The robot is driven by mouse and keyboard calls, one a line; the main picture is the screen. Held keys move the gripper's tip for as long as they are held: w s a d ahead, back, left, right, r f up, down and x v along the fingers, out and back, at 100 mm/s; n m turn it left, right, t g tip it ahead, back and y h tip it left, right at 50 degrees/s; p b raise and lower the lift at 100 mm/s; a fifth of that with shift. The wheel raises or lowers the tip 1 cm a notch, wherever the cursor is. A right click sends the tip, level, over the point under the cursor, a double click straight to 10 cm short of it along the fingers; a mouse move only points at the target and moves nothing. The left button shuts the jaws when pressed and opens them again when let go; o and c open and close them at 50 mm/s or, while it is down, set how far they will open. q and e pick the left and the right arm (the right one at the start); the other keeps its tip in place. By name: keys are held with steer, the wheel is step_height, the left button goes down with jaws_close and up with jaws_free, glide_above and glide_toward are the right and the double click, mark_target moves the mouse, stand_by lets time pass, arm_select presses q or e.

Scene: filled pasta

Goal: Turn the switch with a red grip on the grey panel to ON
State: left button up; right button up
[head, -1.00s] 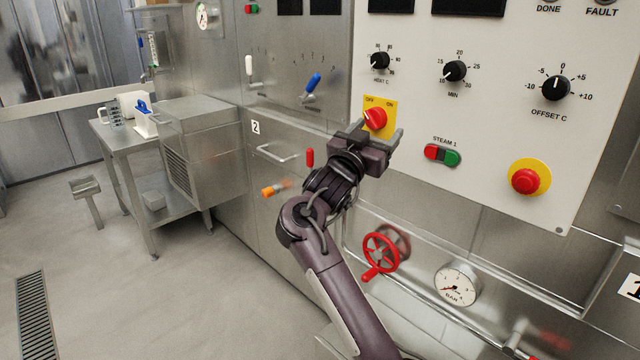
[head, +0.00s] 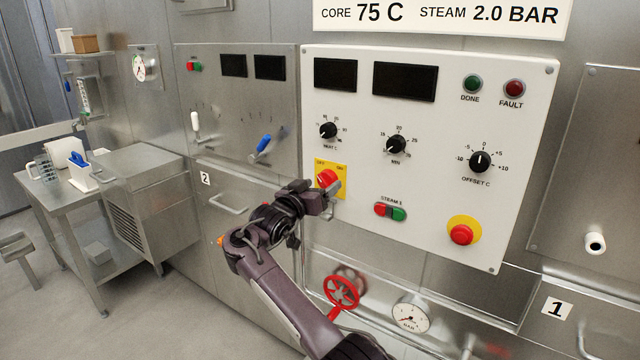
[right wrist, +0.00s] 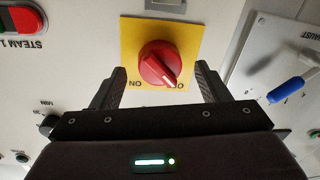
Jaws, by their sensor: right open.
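The switch with a red grip (head: 327,178) sits on a yellow plate at the lower left of the pale grey panel (head: 440,235). In the right wrist view the red grip (right wrist: 158,63) shows upside down, with its white mark toward the OFF side. My right gripper (head: 327,193) is open and empty at the lower edge of the yellow plate. In the right wrist view its fingers stand apart, one on each side of the grip in the picture. I cannot tell whether they touch anything. My left gripper is not in view.
Near the switch are the STEAM 1 buttons (head: 390,211), black dials and a red emergency button (head: 461,235). A blue-handled lever (head: 264,143) is on the steel panel at left. A red valve wheel (head: 341,292) and a gauge (head: 411,314) are below.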

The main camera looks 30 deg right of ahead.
steer(key=shift+w+d, duration=0.3)
steer(key=shift+d, duration=0.35)
